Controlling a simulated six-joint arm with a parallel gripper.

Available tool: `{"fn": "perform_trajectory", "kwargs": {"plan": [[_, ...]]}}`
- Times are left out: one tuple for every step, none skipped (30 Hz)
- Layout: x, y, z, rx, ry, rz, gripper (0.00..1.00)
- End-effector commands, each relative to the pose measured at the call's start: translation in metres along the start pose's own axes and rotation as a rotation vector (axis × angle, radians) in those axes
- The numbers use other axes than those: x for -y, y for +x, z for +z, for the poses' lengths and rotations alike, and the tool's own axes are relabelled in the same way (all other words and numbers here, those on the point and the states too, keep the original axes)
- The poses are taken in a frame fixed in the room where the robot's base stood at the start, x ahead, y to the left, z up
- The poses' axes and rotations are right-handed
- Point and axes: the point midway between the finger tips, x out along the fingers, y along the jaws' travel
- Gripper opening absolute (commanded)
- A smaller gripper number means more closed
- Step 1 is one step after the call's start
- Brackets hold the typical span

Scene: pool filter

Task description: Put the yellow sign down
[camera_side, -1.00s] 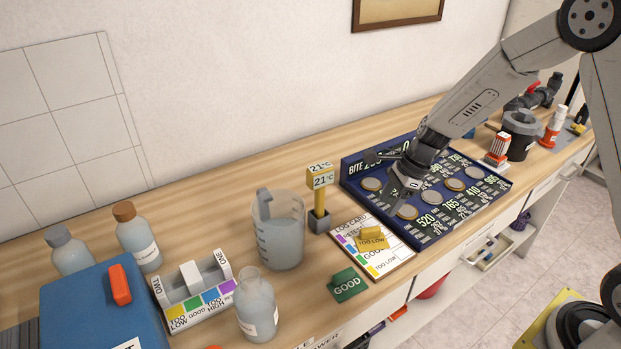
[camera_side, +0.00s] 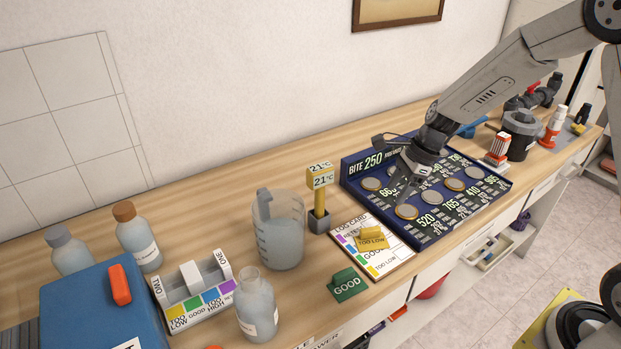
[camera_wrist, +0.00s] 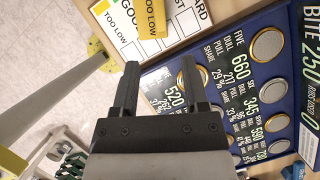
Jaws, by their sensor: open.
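The yellow sign (camera_side: 371,237), marked TOO LOW, rests on the white log card (camera_side: 392,262) at the counter's front edge. It also shows at the top of the wrist view (camera_wrist: 152,17), lying on the card. My gripper (camera_side: 400,187) is above the dark blue board (camera_side: 437,235) with round metal discs, to the right of the sign and apart from it. In the wrist view my gripper (camera_wrist: 160,75) has its two fingers spread with nothing between them. The fingers cover part of the board's print.
A green GOOD sign (camera_side: 347,284) stands left of the card. A yellow thermometer post (camera_side: 319,198) and a clear jug (camera_side: 279,229) stand behind it. Several bottles, a colour-marked holder (camera_side: 195,295) and a blue box (camera_side: 103,306) fill the left. A grey canister (camera_side: 520,133) stands far right.

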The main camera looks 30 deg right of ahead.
Motion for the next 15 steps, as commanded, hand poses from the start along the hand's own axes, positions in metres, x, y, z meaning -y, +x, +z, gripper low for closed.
{"fn": "perform_trajectory", "kwargs": {"plan": [[-0.001,0.0,0.0,-0.002,-0.008,0.0,0.57],[-0.002,0.0,0.0,-0.004,-0.016,0.0,0.57],[-0.003,0.0,0.0,-0.009,-0.033,0.0,0.57],[-0.005,-0.001,0.0,-0.013,-0.049,0.0,0.57],[-0.007,-0.001,0.0,-0.019,-0.072,-0.001,0.57],[-0.009,-0.002,0.0,-0.028,-0.108,-0.003,0.57],[-0.012,-0.003,0.0,-0.037,-0.142,-0.003,0.57],[-0.016,-0.003,0.0,-0.047,-0.18,-0.001,0.57],[-0.02,-0.005,0.0,-0.061,-0.24,-0.002,0.57],[-0.025,-0.005,-0.001,-0.075,-0.291,-0.001,0.57],[-0.029,-0.006,-0.001,-0.087,-0.346,-0.001,0.57],[-0.036,-0.008,-0.002,-0.107,-0.426,0.002,0.57],[-0.041,-0.009,-0.002,-0.123,-0.492,0.003,0.57],[-0.046,-0.01,-0.003,-0.138,-0.558,0.006,0.57],[-0.053,-0.012,-0.003,-0.159,-0.654,0.01,0.57]]}}
